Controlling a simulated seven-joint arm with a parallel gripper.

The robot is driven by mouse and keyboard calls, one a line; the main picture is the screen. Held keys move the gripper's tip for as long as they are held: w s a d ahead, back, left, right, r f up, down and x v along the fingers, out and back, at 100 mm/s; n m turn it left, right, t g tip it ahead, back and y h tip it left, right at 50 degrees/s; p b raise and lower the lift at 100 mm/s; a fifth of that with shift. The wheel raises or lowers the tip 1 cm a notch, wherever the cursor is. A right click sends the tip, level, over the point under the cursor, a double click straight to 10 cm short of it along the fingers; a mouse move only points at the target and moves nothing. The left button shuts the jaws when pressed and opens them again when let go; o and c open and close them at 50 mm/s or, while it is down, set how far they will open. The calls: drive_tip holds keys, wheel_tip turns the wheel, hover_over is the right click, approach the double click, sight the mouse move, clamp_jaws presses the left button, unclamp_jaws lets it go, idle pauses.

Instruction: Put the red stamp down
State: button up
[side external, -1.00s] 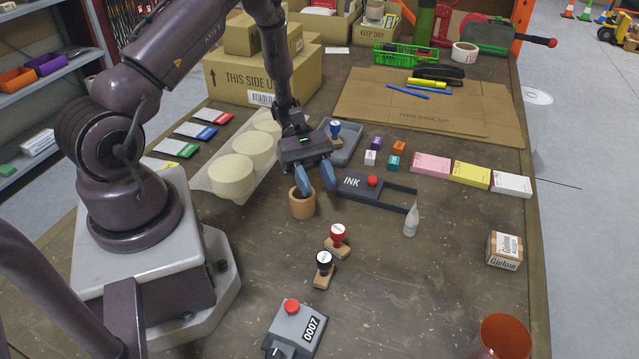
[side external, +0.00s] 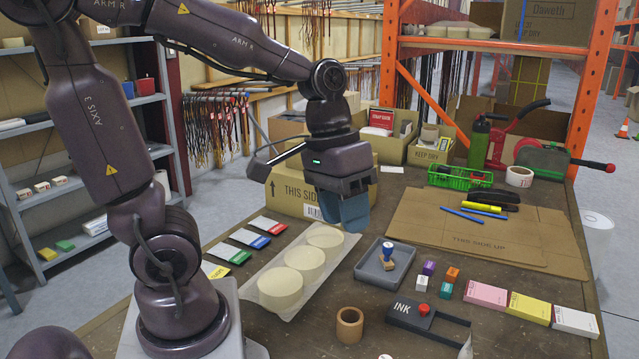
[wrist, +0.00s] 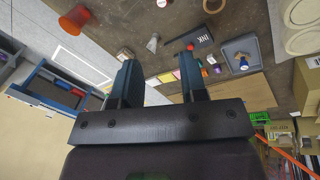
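My gripper (side external: 345,212) is raised high above the bench, in front of the cardboard boxes in the side view. In the wrist view its two blue fingers (wrist: 158,75) stand wide apart with nothing between them. The red stamp is barely visible: a small round top (side external: 385,357) at the bottom edge of the side view appears to be it. A round red-and-white top (wrist: 162,3) at the upper edge of the wrist view also looks like it. The rest of it is cut off, so I cannot tell how it stands. It is apart from my gripper.
A wooden cup (side external: 350,325) stands beside the ink pad (side external: 412,318). A blue stamp (side external: 388,256) sits in a grey tray (side external: 366,276). Cream discs (side external: 281,288) lie on a pale strip. Small coloured blocks and cards are at right. A cardboard sheet (side external: 425,230) lies behind.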

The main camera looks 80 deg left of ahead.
drive_tip(key=s+r+m+t+y, duration=0.1)
drive_tip(key=r+t, duration=0.1)
drive_tip(key=s+r+m+t+y, duration=0.1)
drive_tip(key=s+r+m+t, duration=0.1)
drive_tip(key=shift+s+r, duration=0.15)
drive_tip(key=shift+s, duration=0.1)
